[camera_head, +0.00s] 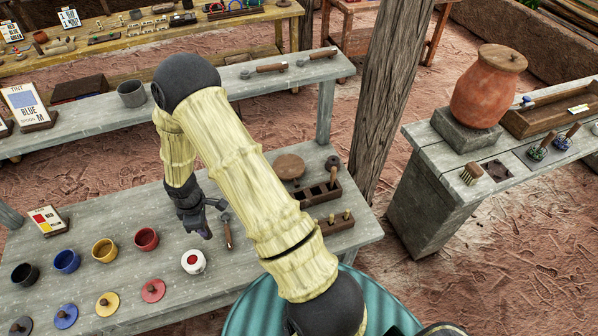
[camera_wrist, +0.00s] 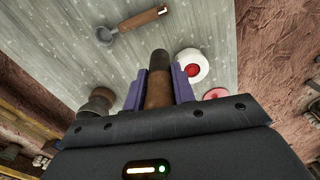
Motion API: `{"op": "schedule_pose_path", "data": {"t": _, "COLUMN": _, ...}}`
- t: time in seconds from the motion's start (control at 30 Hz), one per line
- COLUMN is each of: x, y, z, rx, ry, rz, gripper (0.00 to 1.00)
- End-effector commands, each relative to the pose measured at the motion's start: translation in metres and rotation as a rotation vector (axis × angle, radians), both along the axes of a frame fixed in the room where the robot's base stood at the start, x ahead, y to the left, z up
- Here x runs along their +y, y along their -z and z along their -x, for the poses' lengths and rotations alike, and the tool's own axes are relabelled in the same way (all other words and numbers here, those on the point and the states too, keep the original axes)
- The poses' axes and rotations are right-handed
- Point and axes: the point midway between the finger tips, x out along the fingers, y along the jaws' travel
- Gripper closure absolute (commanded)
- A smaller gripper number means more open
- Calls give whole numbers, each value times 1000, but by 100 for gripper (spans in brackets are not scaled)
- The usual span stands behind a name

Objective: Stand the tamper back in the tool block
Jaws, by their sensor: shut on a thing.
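My gripper (camera_wrist: 172,85) is shut on a brown wooden thing with a dark end, taken to be the tamper (camera_wrist: 158,90), held between its two purple fingers. In the head view my gripper (camera_head: 205,215) is over the front table, left of a wooden-handled scoop. The tamper's far end looks close to the tabletop; whether it touches I cannot tell. The tool block (camera_head: 316,198), dark brown with several openings, stands right of my arm. One wooden-handled tool (camera_head: 333,174) stands upright in it. My arm hides part of the table near the block.
The scoop (camera_head: 229,236) also shows in the wrist view (camera_wrist: 138,21). A white pot with red (camera_head: 193,262) stands near my gripper. Several coloured pots and lids are left. A second block (camera_head: 342,222) with pale pegs and a round brown thing (camera_head: 288,166) are beside the tool block.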

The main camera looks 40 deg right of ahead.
Motion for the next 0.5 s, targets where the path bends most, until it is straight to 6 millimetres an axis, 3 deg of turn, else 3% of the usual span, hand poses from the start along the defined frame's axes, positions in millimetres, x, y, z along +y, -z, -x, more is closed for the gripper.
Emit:
{"op": "schedule_pose_path", "data": {"t": 0.3, "x": -36, "y": 18, "z": -3, "rx": 1, "ry": 629, "rz": 5, "gripper": 97}}
{"op": "schedule_pose_path", "data": {"t": 0.5, "x": -53, "y": 25, "z": -3, "rx": 0, "ry": 951, "rz": 7, "gripper": 97}}
